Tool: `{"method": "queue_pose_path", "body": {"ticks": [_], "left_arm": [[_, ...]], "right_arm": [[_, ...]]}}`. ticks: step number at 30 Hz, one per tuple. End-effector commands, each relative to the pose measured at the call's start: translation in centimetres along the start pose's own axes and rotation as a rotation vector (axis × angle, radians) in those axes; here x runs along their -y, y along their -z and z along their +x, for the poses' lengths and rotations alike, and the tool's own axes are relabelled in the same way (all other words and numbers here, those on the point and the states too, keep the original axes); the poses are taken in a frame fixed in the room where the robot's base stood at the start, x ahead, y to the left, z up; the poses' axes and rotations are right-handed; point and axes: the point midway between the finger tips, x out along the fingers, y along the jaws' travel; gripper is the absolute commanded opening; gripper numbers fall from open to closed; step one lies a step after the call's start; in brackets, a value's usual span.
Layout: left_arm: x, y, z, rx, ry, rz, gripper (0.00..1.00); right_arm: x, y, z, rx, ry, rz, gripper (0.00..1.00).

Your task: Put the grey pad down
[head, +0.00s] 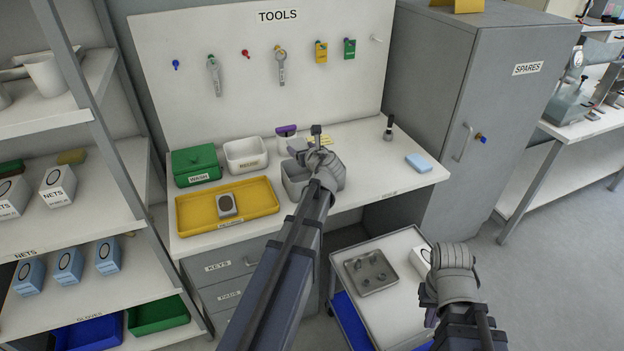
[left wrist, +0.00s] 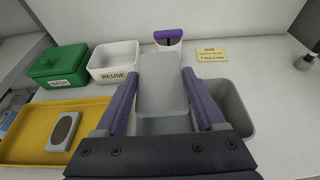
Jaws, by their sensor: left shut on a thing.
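In the left wrist view, my left gripper (left wrist: 160,95) is shut on a flat light-grey pad (left wrist: 161,75). The pad is between the two purple fingers, above an open grey bin (left wrist: 238,112). I cannot tell whether the pad touches the bin. In the head view, my left gripper (head: 317,143) is over the grey bin (head: 294,184) on the bench, and its wrist hides most of the pad. My right gripper (head: 431,316) is low at the right, beside the cart; its fingers are mostly hidden.
A green WASH box (head: 195,164), a white REUSE bin (head: 246,154) and a yellow tray (head: 263,195) holding a pale block (head: 227,205) stand left of the grey bin. A purple-topped white holder (left wrist: 168,38) is behind it.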

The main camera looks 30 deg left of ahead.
Motion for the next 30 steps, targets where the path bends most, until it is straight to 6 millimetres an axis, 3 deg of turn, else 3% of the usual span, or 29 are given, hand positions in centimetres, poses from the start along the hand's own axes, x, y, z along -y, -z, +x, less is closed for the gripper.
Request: {"method": "queue_pose_path", "body": {"ticks": [10, 20, 30], "left_arm": [[0.0, 5.0, 1.9, 0.0, 0.0, 0.0, 0.2], [0.0, 5.8, 2.1, 0.0, 0.0, 0.0, 0.2], [0.0, 9.3, 3.4, 0.0, 0.0, 0.0, 0.2]], "right_arm": [[0.5, 0.3, 5.3, 0.0, 0.0, 0.0, 0.0], [0.6, 0.4, 6.2, 0.0, 0.0, 0.0, 0.0], [0.9, 0.6, 9.8, 0.0, 0.0, -0.001, 0.0]]}}
